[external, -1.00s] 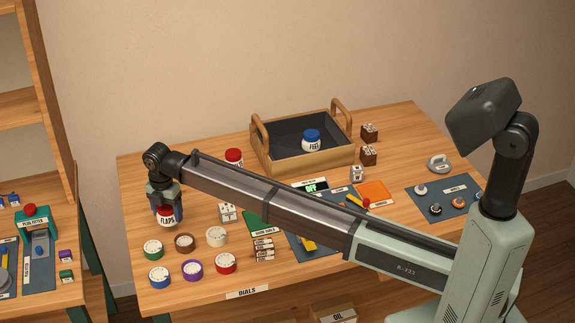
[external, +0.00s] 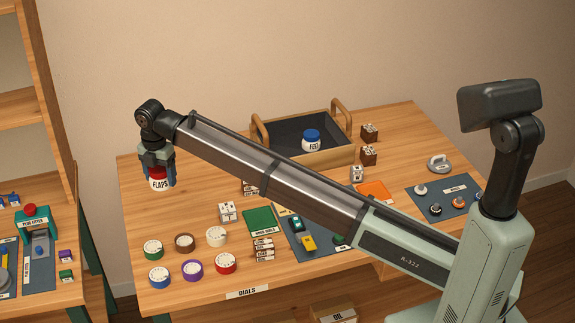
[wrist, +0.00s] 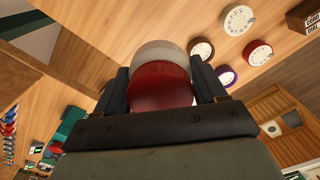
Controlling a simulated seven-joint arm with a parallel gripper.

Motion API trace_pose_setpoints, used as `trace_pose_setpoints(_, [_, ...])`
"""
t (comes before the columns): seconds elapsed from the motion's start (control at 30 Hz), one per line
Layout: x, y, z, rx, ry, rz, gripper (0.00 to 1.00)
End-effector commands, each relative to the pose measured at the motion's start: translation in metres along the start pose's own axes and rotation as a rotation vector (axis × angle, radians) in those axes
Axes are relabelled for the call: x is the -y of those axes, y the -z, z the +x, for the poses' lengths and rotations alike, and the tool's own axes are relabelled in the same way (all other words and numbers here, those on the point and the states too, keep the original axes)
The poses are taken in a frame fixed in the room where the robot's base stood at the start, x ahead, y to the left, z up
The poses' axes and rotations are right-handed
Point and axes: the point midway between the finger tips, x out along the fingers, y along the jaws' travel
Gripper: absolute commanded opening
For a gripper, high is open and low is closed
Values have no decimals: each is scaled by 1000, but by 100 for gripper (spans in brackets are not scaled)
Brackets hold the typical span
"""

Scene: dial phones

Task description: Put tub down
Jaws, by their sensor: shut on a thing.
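My gripper (external: 158,172) is shut on a white tub with a red lid, labelled FLAPS (external: 160,184), over the left part of the wooden table (external: 205,195). The tub hangs upright and looks clear of the table top, though its exact height is hard to tell. In the wrist view the red lid (wrist: 160,88) sits between the two fingers, with the white body beyond it. A second white tub with a blue lid (external: 311,140) stands inside the wooden-handled tray (external: 280,163) at the back.
Several round dials, including a green one (external: 153,250) and a red one (external: 225,263), lie at the front left. Bare wood surrounds the spot under my gripper.

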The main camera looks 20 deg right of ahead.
Motion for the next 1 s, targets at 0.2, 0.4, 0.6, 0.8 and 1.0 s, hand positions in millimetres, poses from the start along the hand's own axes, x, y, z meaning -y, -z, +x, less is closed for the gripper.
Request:
trace_pose_setpoints(0.2, [-1, 0, -48, 0, -1, 0, 37])
trace_pose_setpoints(0.4, [5, -23, -62, 0, 1, 26, 37])
trace_pose_setpoints(0.6, [18, -71, -61, 0, 1, 83, 37])
trace_pose_setpoints(0.8, [41, -142, -61, 0, 1, 169, 37])
trace_pose_setpoints(1.0, [75, -222, -61, 0, 1, 270, 37])
